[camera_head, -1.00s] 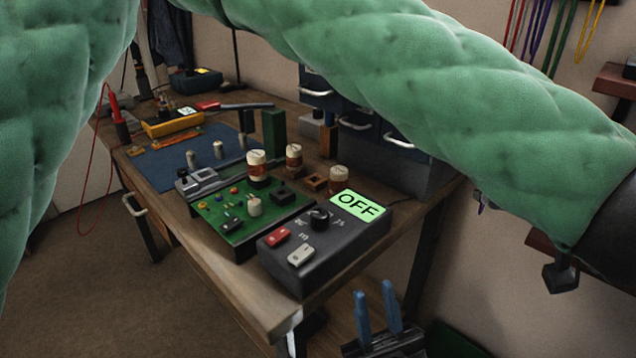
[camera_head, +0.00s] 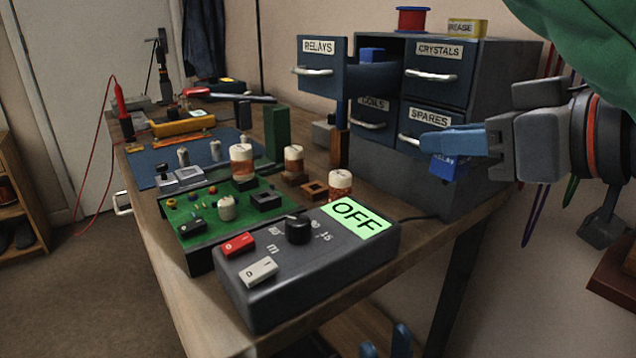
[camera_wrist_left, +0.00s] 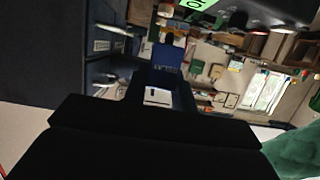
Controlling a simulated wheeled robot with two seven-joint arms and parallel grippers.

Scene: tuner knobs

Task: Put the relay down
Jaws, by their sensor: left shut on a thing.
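My left gripper (camera_head: 436,142) is in front of the SPARES drawer in the head view, with its arm coming in from the upper right. It is shut on the blue relay (camera_head: 447,168), whose lettered side hangs just below the fingers, clear of the bench. The wrist view shows the dark fingers and a blue block (camera_wrist_left: 167,59) by their tips; a pale patch lies between the fingers. The RELAYS drawer (camera_head: 320,66) is pulled out, and another blue block (camera_head: 372,54) shows behind its front. My right gripper is not in view.
The cabinet (camera_head: 440,190) stands at the bench's back right, with a red spool (camera_head: 411,20) on top. A black control box (camera_head: 310,275) reading OFF and a green circuit board (camera_head: 235,208) fill the bench front. A blue mat (camera_head: 150,172) lies farther left.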

